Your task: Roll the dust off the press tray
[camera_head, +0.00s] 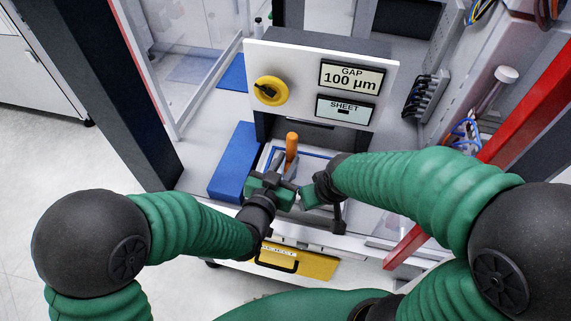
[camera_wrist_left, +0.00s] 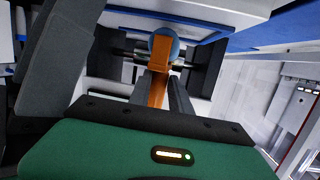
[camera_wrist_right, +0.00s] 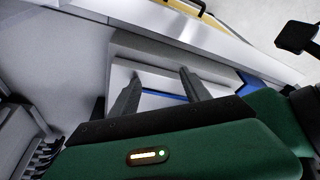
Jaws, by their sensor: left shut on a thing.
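My left gripper (camera_head: 275,181) is shut on the orange handle (camera_head: 292,146) of a roller. In the left wrist view the orange handle (camera_wrist_left: 158,88) runs between the fingers, with the round blue roller head (camera_wrist_left: 167,44) beyond it. The press tray (camera_wrist_right: 150,84), pale with a blue strip, lies beneath the press front and is largely covered by my grippers in the head view. My right gripper (camera_wrist_right: 161,77) is open and empty, its fingers apart over the tray. In the head view it is close to the right of my left gripper. I cannot make out dust.
A blue block (camera_head: 233,165) lies left of the tray. A red post (camera_head: 520,105) rises at right.

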